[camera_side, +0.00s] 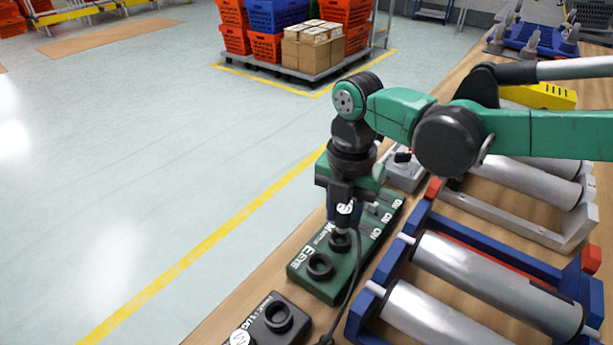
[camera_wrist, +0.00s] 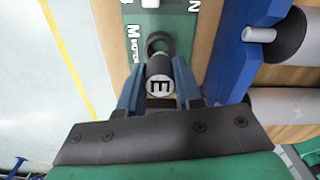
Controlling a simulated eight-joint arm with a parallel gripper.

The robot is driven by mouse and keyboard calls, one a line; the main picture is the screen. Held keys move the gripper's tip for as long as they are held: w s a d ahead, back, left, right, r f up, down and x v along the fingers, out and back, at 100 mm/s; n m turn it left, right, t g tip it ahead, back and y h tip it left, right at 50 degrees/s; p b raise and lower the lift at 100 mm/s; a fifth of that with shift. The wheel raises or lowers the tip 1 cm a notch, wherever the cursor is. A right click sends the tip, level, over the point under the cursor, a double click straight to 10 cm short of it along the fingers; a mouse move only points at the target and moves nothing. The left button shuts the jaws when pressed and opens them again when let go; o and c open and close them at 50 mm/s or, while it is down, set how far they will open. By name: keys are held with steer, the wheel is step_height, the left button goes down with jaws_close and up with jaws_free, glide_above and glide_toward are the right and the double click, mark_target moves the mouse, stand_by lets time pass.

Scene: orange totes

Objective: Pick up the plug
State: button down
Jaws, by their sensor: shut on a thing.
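The plug is a dark cylinder with a white round label; it shows in the wrist view (camera_wrist: 160,87) between my two blue fingers, its letter like a sideways M. In the side view the plug's white label (camera_side: 345,208) shows at my gripper (camera_side: 342,215), which points down over the green socket board (camera_side: 318,284). My gripper is shut on the plug. The plug is at or just above the black ring socket (camera_side: 340,240) marked M; I cannot tell whether it is still seated. My fingers hide part of it.
A second black ring socket (camera_side: 320,265) is on the board's near end. A black cable (camera_side: 352,285) runs down beside the board. A dark box with a ring socket (camera_side: 272,322) lies nearer. Blue racks with grey rollers (camera_side: 500,285) stand close on the right. Open floor lies left.

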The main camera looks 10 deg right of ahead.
step_height(320, 180, up, 17)
stand_by(0.4)
steer(key=shift+f, duration=0.1)
glide_above(344, 208)
steer(key=a, duration=0.2)
step_height(344, 208, down, 5)
steer(key=shift+s+a+f, duration=0.3)
steer(key=shift+s+f, duration=0.35)
steer(key=shift+f, duration=1.45)
steer(key=shift+s+a+f, duration=0.3)
steer(key=shift+s+f, duration=0.35)
steer(key=shift+f, duration=1.4)
steer(key=shift+s+a+f, duration=0.3)
steer(key=shift+s+f, duration=0.35)
steer(key=shift+f, duration=1.45)
steer(key=shift+f, duration=0.2)
steer(key=shift+f, duration=0.7)
steer(key=shift+f, duration=0.25)
